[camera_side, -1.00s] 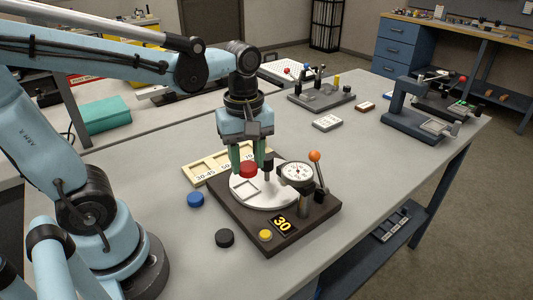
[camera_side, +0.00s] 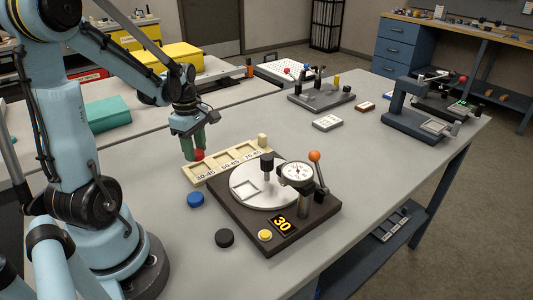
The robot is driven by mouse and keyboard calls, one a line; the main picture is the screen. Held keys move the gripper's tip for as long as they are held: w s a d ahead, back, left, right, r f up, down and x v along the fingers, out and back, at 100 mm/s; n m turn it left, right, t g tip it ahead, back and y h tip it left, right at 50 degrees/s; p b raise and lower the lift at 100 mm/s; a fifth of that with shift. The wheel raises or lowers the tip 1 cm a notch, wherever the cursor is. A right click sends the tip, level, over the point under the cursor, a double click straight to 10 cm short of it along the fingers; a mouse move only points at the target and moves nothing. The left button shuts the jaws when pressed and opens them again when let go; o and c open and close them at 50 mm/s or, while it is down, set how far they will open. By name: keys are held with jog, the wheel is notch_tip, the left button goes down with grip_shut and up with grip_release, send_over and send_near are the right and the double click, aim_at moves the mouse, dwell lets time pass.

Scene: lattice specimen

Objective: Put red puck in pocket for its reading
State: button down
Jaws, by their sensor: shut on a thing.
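My gripper (camera_side: 193,148) is shut on the red puck (camera_side: 199,155). It holds the puck just above the left end of the cream tray (camera_side: 236,168), near the pocket labelled 30-45. The tray has a row of pockets with range labels; the middle label seems to read 50-65 and the right one 70-85. The dark tester base (camera_side: 245,229) carries a white disc (camera_side: 247,201) with a square outline, a dial gauge (camera_side: 297,174) and a display (camera_side: 282,223) reading 30. I cannot tell if the puck touches the tray.
A blue puck (camera_side: 195,200) and a black puck (camera_side: 224,238) lie on the table left of the tester. A lever with an orange knob (camera_side: 314,156) stands at its right.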

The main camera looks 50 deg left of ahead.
aim_at(196, 152)
jog(key=shift+f, duration=1.85)
jog(key=shift+c, duration=0.4)
grip_release()
jog(key=shift+r, duration=2.5)
notch_tip(196, 152, up, 12)
